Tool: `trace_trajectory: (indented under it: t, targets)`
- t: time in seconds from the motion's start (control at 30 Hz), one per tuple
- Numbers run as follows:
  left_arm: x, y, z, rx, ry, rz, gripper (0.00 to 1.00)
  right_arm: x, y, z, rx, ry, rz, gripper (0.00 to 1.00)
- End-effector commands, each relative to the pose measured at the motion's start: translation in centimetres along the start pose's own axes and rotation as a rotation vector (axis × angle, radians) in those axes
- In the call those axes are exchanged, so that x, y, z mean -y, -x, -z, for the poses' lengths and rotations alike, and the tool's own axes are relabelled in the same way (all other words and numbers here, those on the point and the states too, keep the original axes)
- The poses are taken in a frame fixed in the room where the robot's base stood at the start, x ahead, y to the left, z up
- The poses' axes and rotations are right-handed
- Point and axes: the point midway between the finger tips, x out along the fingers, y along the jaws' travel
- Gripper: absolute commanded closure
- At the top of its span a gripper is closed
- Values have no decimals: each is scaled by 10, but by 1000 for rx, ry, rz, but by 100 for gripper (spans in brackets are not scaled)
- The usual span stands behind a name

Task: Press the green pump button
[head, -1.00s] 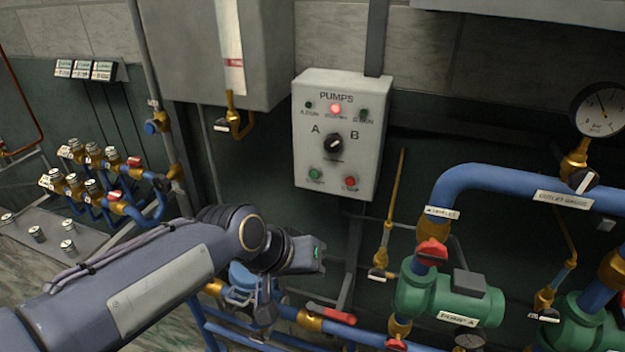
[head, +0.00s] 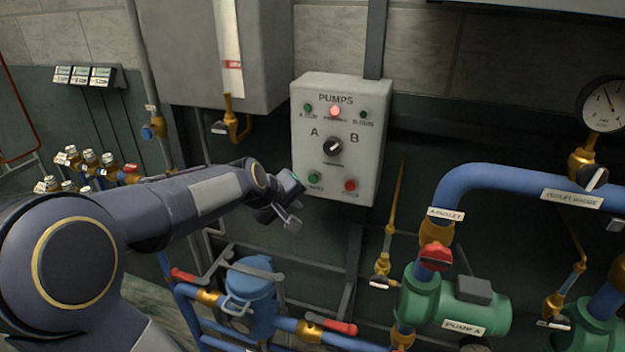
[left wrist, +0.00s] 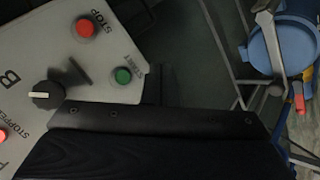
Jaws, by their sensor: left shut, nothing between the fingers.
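The grey PUMPS panel (head: 370,155) hangs on the wall. Its green start button (head: 314,177) is at the lower left, and the red stop button (head: 350,185) is to its right. The black A/B selector knob (head: 333,147) is above them. My left gripper (head: 291,219) is shut and empty, just below and left of the panel's lower left corner, apart from the green button in the picture. A dark part of my arm or gripper fills the lower part of that view.
A red lamp (head: 335,111) glows on the panel. Below are a blue strainer-like fitting (head: 250,295), a red-handled valve (head: 340,327) and green pump A (head: 465,300). A grey box (head: 190,60) and a brass tap (head: 236,125) are left of the panel.

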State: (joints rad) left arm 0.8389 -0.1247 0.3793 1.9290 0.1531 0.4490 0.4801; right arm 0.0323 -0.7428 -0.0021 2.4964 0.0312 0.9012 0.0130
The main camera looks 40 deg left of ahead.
Motion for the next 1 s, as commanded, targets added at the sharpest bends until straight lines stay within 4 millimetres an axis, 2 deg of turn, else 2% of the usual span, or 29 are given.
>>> trace_trajectory:
  t: [0.2,0.6,1.0]
  targets:
    - [-16,-18,15,4,1,-1,100,6,13,6,0,0,0,46]
    - [-39,-52,38,3,0,-2,100,10,22,11,0,0,0,46]
    - [-41,-57,41,1,1,-1,100,11,23,12,0,0,0,46]
